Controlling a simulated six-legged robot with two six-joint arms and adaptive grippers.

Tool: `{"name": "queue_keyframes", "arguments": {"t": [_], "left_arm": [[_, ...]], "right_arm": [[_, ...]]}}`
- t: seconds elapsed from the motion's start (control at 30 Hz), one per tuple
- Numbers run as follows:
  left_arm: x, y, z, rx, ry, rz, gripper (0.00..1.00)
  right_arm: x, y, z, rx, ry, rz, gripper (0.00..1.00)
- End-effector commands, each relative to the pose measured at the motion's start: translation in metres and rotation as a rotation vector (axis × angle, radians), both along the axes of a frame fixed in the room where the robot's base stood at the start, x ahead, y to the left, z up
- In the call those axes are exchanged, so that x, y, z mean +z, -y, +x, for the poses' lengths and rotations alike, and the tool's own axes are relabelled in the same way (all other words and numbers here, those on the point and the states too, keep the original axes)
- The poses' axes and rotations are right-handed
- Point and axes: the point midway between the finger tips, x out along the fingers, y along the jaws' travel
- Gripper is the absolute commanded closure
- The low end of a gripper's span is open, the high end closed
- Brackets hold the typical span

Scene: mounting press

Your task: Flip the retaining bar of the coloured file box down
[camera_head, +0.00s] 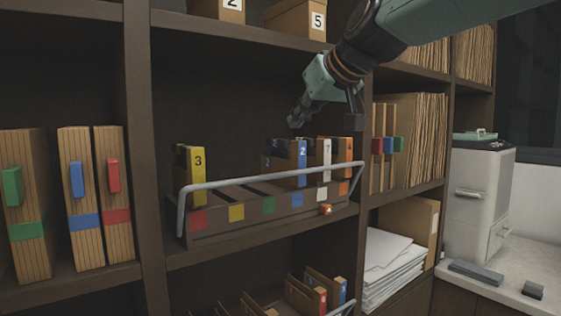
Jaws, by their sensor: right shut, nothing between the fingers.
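The coloured file box (252,221) sits on the middle shelf, with coloured squares along its front. Its grey retaining bar (262,175) stands raised, running across the front above the box's front wall. Files stand in the box: a yellow one (197,172) marked 3 at the left, and a blue one (302,163), a white one (326,158) and an orange one (346,150) at the right. My right gripper (294,122) comes in from the upper right. It is shut and empty, above the blue file and apart from the bar. My left gripper is not in view.
An orange piece (326,210) sits at the box's front right. Wooden files (81,187) stand on the shelf at left, beyond an upright (142,110). More files (408,140) stand at right. Papers (392,262) lie below them. A lower box (300,292) holds small files.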

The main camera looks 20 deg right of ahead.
Motion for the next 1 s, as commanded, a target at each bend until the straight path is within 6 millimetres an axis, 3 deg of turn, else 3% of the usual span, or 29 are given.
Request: {"name": "queue_keyframes", "arguments": {"t": [0.23,0.67,1.0], "left_arm": [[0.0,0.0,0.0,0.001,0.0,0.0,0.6],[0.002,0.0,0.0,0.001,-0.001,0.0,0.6],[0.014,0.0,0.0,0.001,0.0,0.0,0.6]], "right_arm": [[-0.011,-0.012,-0.016,0.087,-0.081,-0.038,1.0],[-0.014,-0.015,-0.014,0.095,-0.079,-0.047,1.0],[-0.046,-0.028,0.026,0.094,-0.079,-0.048,1.0]]}}
